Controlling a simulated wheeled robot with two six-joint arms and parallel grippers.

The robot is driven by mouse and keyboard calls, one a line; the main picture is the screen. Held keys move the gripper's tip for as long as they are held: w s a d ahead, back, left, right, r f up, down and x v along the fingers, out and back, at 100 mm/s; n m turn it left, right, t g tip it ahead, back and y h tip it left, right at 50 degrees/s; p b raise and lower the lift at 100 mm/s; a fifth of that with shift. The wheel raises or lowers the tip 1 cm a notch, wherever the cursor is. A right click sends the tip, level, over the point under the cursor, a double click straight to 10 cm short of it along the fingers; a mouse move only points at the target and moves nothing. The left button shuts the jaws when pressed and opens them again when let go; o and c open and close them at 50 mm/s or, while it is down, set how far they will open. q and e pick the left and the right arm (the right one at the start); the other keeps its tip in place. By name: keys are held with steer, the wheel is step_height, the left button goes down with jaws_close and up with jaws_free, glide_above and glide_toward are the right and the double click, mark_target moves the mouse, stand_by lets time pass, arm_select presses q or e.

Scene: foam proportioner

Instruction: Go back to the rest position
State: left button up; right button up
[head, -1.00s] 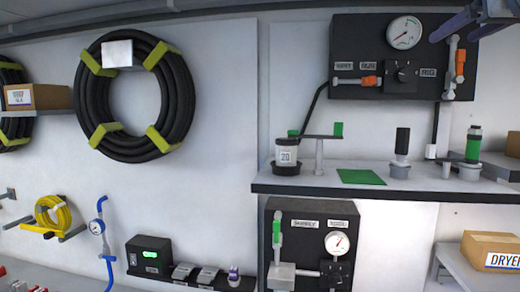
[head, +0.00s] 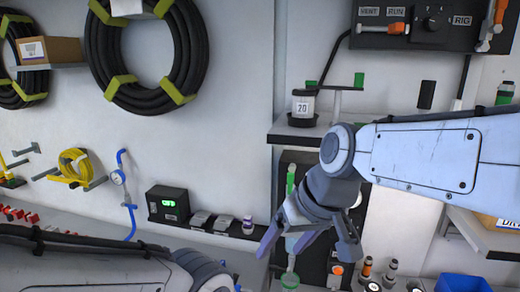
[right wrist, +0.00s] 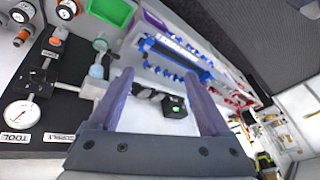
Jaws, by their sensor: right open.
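My right arm crosses the head view from the right edge. Its gripper (head: 281,250) is open and empty, pointing down-left in front of the lower black panel (head: 290,160), part of which it hides. In the right wrist view both purple fingers of the gripper (right wrist: 156,74) stand apart with nothing between them; the black box with a green display (right wrist: 173,106) shows beyond the gap. My left arm lies along the lower left of the head view; its gripper is out of the frame.
A shelf (head: 283,135) with a jar labelled 20 (head: 303,106) is behind my right arm. Hose coils (head: 105,60) hang on the left wall. A blue bin (head: 462,284) is at lower right.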

steer(key=s+f+n+g+h, duration=0.3)
steer(key=s+f+n, duration=0.1)
steer(key=s+f, duration=1.1)
step_height(320, 180, down, 12)
steer(key=s+b, duration=0.1)
steer(key=b, duration=1.3)
steer(key=shift+s+d+f, duration=0.15)
steer(key=shift+d+f, duration=0.05)
steer(key=shift+d, duration=0.05)
